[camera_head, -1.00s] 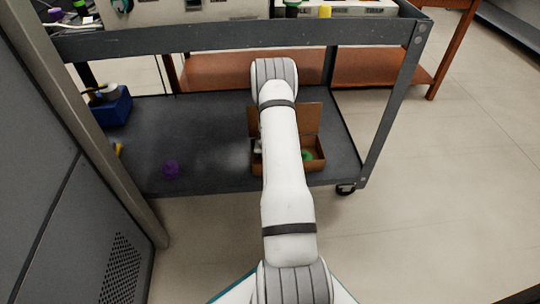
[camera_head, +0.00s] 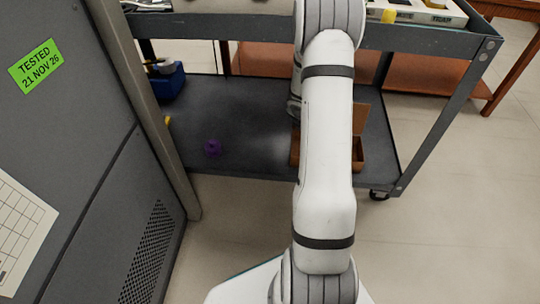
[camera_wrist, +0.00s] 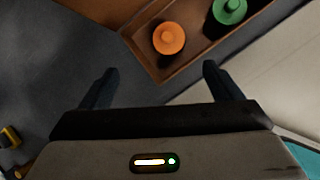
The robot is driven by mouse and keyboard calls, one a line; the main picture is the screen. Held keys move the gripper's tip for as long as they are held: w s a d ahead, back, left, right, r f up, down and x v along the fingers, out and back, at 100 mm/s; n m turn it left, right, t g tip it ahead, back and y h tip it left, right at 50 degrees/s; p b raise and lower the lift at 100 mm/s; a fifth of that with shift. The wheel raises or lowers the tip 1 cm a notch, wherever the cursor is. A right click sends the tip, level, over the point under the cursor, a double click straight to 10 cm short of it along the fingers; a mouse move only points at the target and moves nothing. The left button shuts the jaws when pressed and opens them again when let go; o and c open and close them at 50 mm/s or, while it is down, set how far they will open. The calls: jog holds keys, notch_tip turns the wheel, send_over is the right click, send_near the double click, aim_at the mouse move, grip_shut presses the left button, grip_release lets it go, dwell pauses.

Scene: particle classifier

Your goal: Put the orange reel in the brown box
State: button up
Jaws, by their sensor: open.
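The orange reel (camera_wrist: 168,38) is inside the brown box, near one corner, in the wrist view. The brown box (camera_wrist: 188,67) shows at the top of that view. In the head view the box (camera_head: 360,121) stands on the cart's lower shelf, with its raised flap at the back and my arm covering its middle. The orange reel is hidden there. My gripper (camera_wrist: 163,82) is open and empty, its two fingers apart just short of the box's near corner in the wrist view. A green reel (camera_wrist: 229,10) also lies in the box.
A blue bin (camera_head: 165,82) stands at the shelf's far left. The cart's upper shelf edge (camera_head: 420,41) overhangs. A grey cabinet (camera_head: 85,150) stands close on the left.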

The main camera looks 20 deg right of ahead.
jog(key=s+a+r+m, duration=0.4)
jog(key=a+r+m, duration=0.1)
jog(key=a+r, duration=0.15)
jog(key=s+a+r+m, duration=0.3)
jog(key=a+r+m, duration=0.25)
jog(key=r, duration=0.25)
jog(key=s+a+r+m+g+y, duration=0.1)
jog(key=s+a+r+m+y, duration=0.1)
jog(key=s+a+m, duration=0.4)
jog(key=s+a+r+m+g+y, duration=0.1)
jog(key=s+a+r+m, duration=0.4)
jog(key=s+a, duration=0.6)
jog(key=shift+s+m+y, duration=0.35)
jog(key=shift+m+y, duration=0.15)
jog(key=shift+m, duration=0.15)
jog(key=shift+d+r, duration=0.1)
